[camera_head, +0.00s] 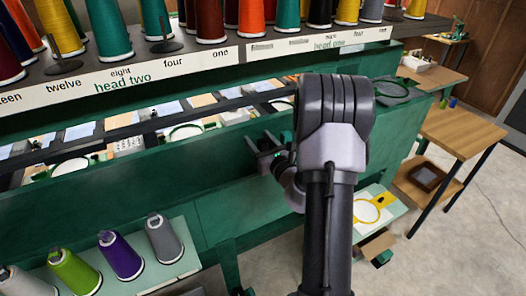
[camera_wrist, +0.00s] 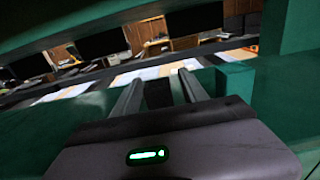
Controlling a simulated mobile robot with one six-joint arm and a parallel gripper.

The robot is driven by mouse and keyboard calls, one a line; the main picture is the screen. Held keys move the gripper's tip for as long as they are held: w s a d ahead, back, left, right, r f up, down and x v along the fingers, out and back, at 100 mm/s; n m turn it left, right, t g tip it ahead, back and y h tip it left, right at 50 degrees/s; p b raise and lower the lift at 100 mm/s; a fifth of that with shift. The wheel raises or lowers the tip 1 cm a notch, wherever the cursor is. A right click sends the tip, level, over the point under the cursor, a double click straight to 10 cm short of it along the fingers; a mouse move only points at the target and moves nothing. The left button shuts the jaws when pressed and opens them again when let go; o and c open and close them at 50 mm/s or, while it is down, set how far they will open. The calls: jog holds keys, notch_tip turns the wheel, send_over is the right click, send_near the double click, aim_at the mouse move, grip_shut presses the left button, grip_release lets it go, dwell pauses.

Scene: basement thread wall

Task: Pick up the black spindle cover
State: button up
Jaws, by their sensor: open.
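My gripper (camera_head: 268,152) is open, in front of the green machine beam (camera_head: 120,160), with my arm partly blocking the view. In the wrist view the two grey fingers (camera_wrist: 158,88) point forward, apart. A small dark patch (camera_wrist: 158,96) shows between them. I cannot tell if it is the black spindle cover or a dark gap, or whether the fingers touch it. A green block (camera_wrist: 235,80) stands just right of the fingers. No black spindle cover can be made out for sure. Black spindle stands without spools (camera_head: 165,40) show on the thread rack in the head view.
Spools stand along the upper rack (camera_head: 180,62), above a label strip. More cones (camera_head: 120,256) stand on a lower shelf at the left. Hoops and fabric lie behind the beam. A wooden table (camera_head: 462,133) and open floor (camera_head: 455,235) are at the right.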

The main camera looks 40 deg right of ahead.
grip_shut()
dwell(0.3)
